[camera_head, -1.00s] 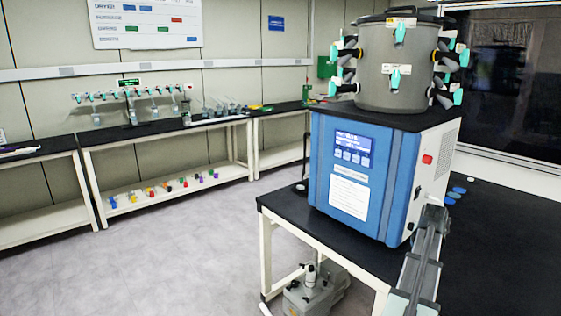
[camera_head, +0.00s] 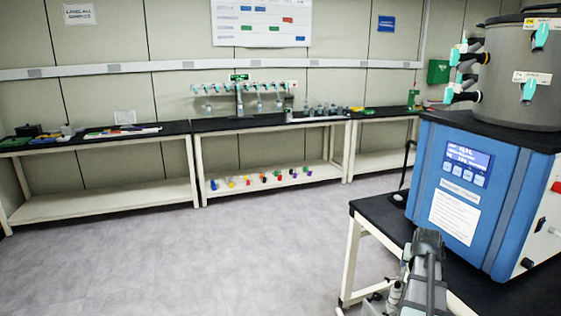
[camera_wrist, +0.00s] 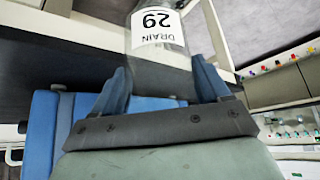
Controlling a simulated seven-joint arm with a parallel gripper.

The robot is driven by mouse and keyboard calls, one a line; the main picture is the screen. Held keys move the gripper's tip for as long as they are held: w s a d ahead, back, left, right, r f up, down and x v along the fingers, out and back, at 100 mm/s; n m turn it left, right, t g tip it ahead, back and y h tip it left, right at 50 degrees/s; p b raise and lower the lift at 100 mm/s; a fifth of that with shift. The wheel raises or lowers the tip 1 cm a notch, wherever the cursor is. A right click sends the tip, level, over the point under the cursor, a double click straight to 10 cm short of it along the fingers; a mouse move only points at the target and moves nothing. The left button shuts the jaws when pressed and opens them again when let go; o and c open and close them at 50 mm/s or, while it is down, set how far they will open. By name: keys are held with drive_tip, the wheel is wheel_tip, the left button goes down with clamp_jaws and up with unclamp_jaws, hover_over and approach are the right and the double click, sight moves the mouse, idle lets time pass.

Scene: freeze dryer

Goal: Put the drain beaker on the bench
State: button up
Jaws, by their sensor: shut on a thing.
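The drain beaker (camera_wrist: 160,65) is clear and carries a white label reading "DRAIN 29", which appears upside down in the wrist view. My gripper (camera_wrist: 160,85) is shut on it, with a blue finger on each side of the glass. The beaker's far end runs out of the top of the wrist view. In the head view my arm shows at the lower right, in front of the blue freeze dryer (camera_head: 460,190); the beaker cannot be made out there. A black-topped bench (camera_head: 385,210) stands under the freeze dryer.
Black-topped benches run along the back wall; the left one (camera_head: 95,140) holds small items and the middle one (camera_head: 265,122) a rack with glassware. Coloured small pieces (camera_head: 262,178) lie on its lower shelf. The grey floor (camera_head: 200,250) between is clear.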

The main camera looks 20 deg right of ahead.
drive_tip(key=w+a+f+n+y, duration=0.1)
drive_tip(key=w+a+n, duration=0.2)
drive_tip(key=a, duration=1.4)
drive_tip(key=w+a+f+n+t+y, duration=0.1)
drive_tip(key=w+a+n+y, duration=0.1)
drive_tip(key=w+a, duration=0.7)
drive_tip(key=w+a+f+n+t+y, duration=0.1)
drive_tip(key=w+a+n, duration=0.3)
drive_tip(key=a, duration=2.2)
drive_tip(key=w+f, duration=0.1)
drive_tip(key=w, duration=0.1)
drive_tip(key=shift+w+y, duration=0.4)
